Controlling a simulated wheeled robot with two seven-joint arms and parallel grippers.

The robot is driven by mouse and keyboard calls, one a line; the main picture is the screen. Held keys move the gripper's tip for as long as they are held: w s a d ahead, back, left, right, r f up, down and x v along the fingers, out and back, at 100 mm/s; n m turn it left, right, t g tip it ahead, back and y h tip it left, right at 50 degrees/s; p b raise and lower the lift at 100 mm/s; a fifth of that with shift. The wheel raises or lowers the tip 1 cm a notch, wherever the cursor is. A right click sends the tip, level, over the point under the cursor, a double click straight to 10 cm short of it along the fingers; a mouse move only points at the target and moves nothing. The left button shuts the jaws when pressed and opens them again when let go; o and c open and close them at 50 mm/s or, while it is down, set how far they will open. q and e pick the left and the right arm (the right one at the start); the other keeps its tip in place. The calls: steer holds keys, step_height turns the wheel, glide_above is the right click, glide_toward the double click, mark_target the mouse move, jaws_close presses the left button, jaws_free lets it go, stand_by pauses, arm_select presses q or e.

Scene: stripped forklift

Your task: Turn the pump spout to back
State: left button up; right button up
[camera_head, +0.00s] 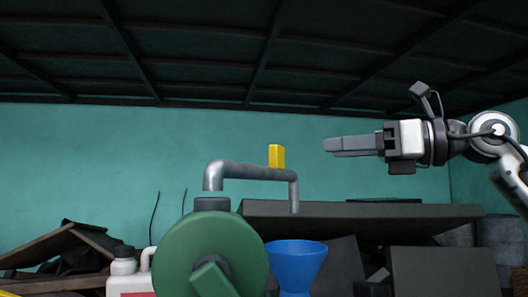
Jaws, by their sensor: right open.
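The pump spout (236,171) is a grey metal pipe in the middle of the head view. It rises from behind a green wheel (205,250), runs level to the right and bends down at its right end. A yellow block (276,156) stands upright on the pipe near that end. The spout's mouth hangs above a blue funnel (296,262). My right gripper (326,145) comes in from the right, with its fingers pointing left. It is open and empty, apart from the yellow block and to its right. My left gripper is not in view.
A white jug (130,280) stands left of the wheel. Dark boards (60,250) lie piled at the far left. A dark slab (390,218) and boxes stand behind the funnel to the right. The space above the spout, before the teal wall, is clear.

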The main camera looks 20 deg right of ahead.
mark_target(282, 151)
steer(key=p+x, duration=0.2)
steer(key=x, duration=1.1)
steer(key=shift+s+p, duration=0.1)
steer(key=shift+p, duration=0.3)
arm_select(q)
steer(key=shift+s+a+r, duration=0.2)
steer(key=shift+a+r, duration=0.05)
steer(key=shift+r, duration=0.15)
arm_select(e)
steer(key=shift+w+a, duration=0.3)
